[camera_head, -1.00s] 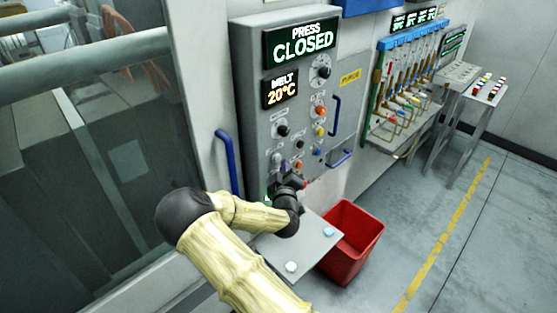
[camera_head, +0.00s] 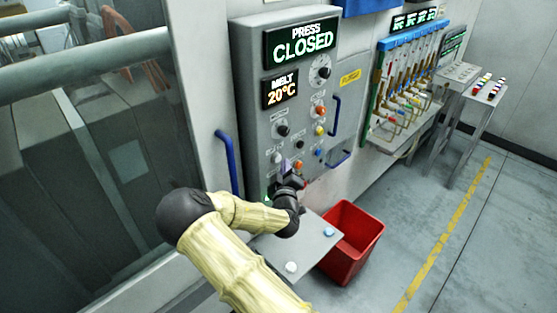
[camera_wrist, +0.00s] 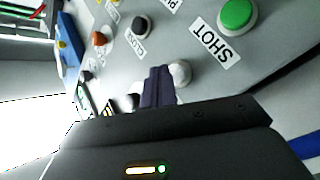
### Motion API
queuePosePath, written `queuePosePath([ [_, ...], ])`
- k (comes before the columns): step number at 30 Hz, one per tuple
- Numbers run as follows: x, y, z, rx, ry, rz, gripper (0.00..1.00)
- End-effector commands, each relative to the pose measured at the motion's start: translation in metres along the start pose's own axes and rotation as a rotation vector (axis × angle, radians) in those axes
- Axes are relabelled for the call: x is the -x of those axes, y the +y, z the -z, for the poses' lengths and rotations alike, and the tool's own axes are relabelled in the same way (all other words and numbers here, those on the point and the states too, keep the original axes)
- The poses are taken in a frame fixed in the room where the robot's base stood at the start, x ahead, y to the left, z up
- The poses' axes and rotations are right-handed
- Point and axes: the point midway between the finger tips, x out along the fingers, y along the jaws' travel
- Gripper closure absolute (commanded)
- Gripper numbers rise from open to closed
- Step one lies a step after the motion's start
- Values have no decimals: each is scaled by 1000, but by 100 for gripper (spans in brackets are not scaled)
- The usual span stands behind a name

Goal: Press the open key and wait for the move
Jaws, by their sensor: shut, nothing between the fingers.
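The grey control panel (camera_head: 250,140) shows "PRESS CLOSED" on its upper display (camera_head: 300,46). My gripper (camera_head: 285,167) is at the panel's lower part, among the buttons. In the wrist view its dark fingers (camera_wrist: 158,86) are shut together and empty. Their tips are beside a white round button (camera_wrist: 181,72); I cannot tell whether they touch it. A black button (camera_wrist: 141,25) has a "CLOSE" label, and a large green button (camera_wrist: 238,12) has a "SHOT" label. No label reading "OPEN" is legible, so I cannot tell which key that is.
A lower display (camera_head: 280,91) reads "MELT 20°C". Blue handles (camera_head: 226,160) stick out near the panel. A small grey shelf (camera_head: 308,250) holding two light discs and a red bin (camera_head: 352,240) are below. Open floor lies to the right.

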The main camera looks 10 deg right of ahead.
Motion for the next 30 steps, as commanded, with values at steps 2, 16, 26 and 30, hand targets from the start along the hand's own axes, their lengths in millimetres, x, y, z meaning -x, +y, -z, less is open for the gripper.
queuePosePath([
  [2, 0, 0, 0, 0, 0, 0, 100],
  [16, 0, 0, 0, 0, 0, 0, 100],
  [26, -5, -4, 4, -2, 1, 0, 100],
  [30, -6, -4, 4, -1, 0, 0, 100],
])
